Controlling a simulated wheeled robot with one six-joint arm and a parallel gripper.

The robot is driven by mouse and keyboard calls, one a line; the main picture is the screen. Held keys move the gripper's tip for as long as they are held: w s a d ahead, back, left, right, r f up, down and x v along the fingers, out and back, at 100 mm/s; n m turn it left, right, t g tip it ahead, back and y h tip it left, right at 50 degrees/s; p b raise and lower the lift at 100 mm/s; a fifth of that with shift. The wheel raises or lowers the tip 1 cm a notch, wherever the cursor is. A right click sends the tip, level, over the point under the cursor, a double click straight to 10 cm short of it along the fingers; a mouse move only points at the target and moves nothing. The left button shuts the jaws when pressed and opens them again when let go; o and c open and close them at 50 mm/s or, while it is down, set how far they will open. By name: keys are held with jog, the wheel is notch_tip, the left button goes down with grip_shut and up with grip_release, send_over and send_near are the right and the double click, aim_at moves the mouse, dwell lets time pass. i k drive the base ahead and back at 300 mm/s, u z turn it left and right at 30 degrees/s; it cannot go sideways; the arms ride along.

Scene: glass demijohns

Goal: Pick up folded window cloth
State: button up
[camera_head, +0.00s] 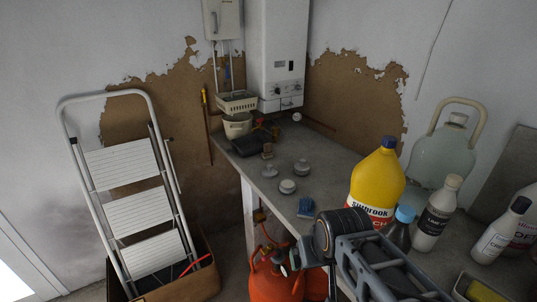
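A small blue folded cloth (306,207) lies on the grey worktop near its front edge, left of the yellow bottle. It is the likeliest match for the window cloth, though it is small in the picture. My arm reaches in from the bottom right, and its dark end, with my gripper (297,262), is in front of the worktop edge, below and apart from the cloth. The fingers are too small and dark to make out, so I cannot tell if they are open or shut.
A yellow bottle (377,181), a blue-capped bottle (398,232) and a white bottle (437,214) stand right of the cloth. A glass demijohn (441,158) is behind them. Small round lids (288,186) lie farther back. An orange gas cylinder (273,281) stands below; a stepladder (135,190) leans left.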

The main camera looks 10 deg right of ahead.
aim_at(307, 207)
jog(key=k, duration=0.6)
jog(key=u, duration=0.55)
jog(key=i, duration=1.15)
jog(key=z, duration=0.45)
